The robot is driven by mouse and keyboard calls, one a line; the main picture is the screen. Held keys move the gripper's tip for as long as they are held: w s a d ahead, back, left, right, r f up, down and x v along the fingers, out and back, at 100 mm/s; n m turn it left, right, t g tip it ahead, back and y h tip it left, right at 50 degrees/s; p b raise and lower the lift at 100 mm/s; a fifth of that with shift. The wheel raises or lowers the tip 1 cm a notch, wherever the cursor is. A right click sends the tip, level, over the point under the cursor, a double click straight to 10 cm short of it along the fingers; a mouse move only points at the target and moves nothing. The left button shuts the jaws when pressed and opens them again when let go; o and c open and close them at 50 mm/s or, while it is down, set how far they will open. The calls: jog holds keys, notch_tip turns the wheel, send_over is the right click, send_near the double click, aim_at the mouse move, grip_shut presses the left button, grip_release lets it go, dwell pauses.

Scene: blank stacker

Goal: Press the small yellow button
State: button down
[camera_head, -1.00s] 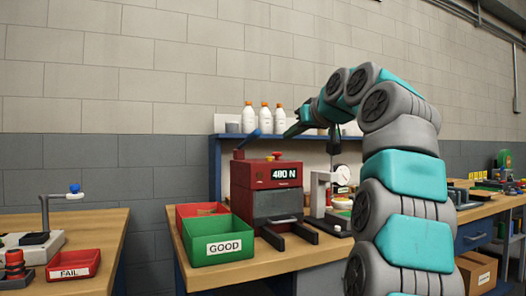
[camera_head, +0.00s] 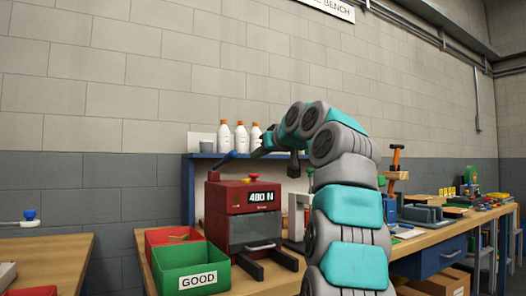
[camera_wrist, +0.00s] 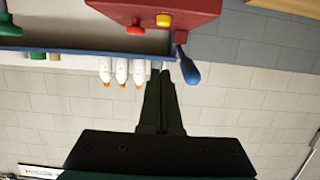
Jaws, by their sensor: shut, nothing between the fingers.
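The small yellow button (camera_head: 246,181) sits on top of the red press with the "480 N" display (camera_head: 229,203), beside a red knob (camera_head: 255,177). In the wrist view the yellow button (camera_wrist: 164,20) is near the top edge, on the red housing, with the red knob (camera_wrist: 135,26) to its left. My gripper (camera_head: 258,152) is above the press top, apart from the button. In the wrist view my gripper (camera_wrist: 161,74) is shut and empty, its fingertips below the button in the picture. The exact gap to the button cannot be told.
A blue-handled lever (camera_head: 227,159) rises at the press's left; it also shows in the wrist view (camera_wrist: 189,70), close to the fingers. White bottles (camera_head: 240,137) stand on the shelf behind. A green GOOD bin (camera_head: 190,268) and a red bin (camera_head: 172,236) stand left of the press.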

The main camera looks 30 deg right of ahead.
send_over(248, 182)
jog(key=s, duration=0.1)
notch_tip(248, 182, down, 2)
jog(key=shift+s, duration=0.15)
jog(key=shift+s+a+f+b, duration=0.15)
jog(key=shift+f+b, duration=0.3)
jog(key=shift+f, duration=1.05)
jog(key=shift+f+b, duration=0.2)
jog(key=shift+b, duration=0.1)
jog(key=shift+f+b, duration=0.9)
jog(key=shift+f, duration=0.25)
notch_tip(248, 182, up, 6)
jog(key=p, duration=0.3)
jog(key=shift+s+f, duration=0.1)
jog(key=shift+f, duration=0.1)
jog(key=b+v, duration=0.1)
jog(key=v, duration=0.9)
jog(key=shift+f+b, duration=0.25)
jog(key=shift+b, duration=0.15)
